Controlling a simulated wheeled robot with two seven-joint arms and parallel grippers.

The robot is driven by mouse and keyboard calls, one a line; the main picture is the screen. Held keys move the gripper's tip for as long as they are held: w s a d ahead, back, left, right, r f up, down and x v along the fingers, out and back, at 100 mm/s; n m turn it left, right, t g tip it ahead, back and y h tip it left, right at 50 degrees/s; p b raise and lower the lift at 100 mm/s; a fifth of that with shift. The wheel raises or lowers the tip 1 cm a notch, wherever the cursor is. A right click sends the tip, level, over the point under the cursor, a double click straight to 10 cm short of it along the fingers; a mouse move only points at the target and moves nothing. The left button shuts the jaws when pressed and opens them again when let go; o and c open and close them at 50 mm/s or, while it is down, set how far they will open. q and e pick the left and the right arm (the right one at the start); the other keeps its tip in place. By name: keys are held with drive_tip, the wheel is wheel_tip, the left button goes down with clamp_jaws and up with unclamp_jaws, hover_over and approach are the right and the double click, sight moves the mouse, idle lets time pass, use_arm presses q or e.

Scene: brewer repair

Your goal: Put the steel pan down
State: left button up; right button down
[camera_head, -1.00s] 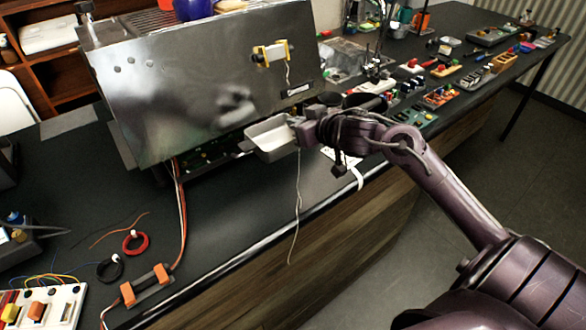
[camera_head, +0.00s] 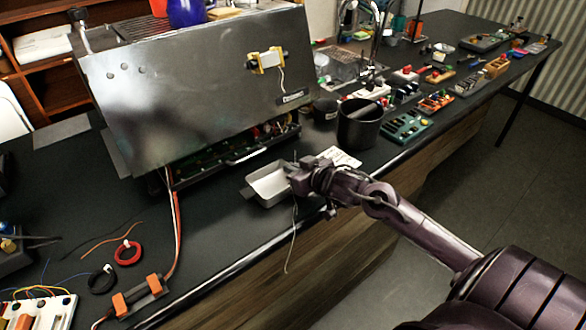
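The steel pan (camera_head: 268,188) is a shallow, pale metal tray with a small tab on its left side. It is roughly level over the front part of the dark counter, in front of the steel machine. I cannot tell whether its underside touches the counter. My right gripper (camera_head: 290,173) is at the pan's right edge and looks shut on it. The arm and wrist hide the fingertips in part. A thin pale wire hangs below the gripper past the counter edge. My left gripper is not in view.
The open steel machine (camera_head: 200,95) stands behind the pan, with circuit boards under its raised panel. A black cup (camera_head: 358,128) and a white paper card (camera_head: 338,157) are to the right. The counter's front edge is close. Bare counter lies left of the pan.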

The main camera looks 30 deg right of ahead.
drive_tip(key=c, duration=2.1)
unclamp_jaws()
drive_tip(key=shift+f, duration=0.15)
drive_tip(key=o, duration=0.4)
